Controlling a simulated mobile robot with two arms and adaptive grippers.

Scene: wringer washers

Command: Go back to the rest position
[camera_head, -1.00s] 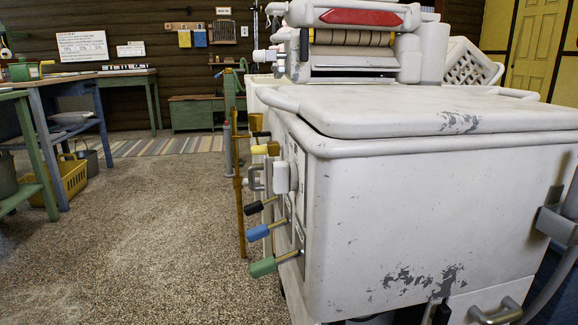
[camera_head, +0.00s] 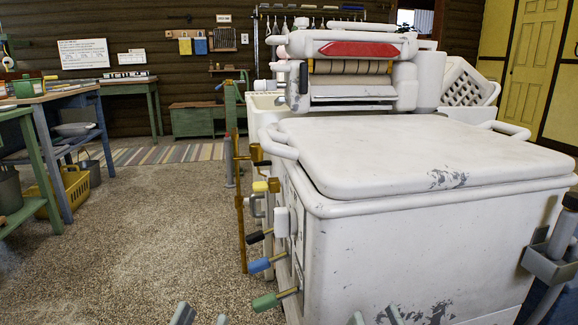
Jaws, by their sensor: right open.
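My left gripper (camera_head: 202,317) shows only its two grey fingertips at the bottom edge, over the speckled floor. They are spread apart with nothing visible between them. My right gripper (camera_head: 375,317) also shows only its fingertips at the bottom edge, in front of the white washer tub (camera_head: 400,245). These fingertips are apart, with nothing visible between them. The rest of both grippers and both arms is out of view below.
The washer's lid (camera_head: 400,150) is down, with the wringer (camera_head: 350,68) behind. Levers with blue (camera_head: 260,265) and green (camera_head: 266,301) grips stick out on its left. Workbenches (camera_head: 50,105) and a yellow basket (camera_head: 75,185) stand left. The floor (camera_head: 150,235) between is clear.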

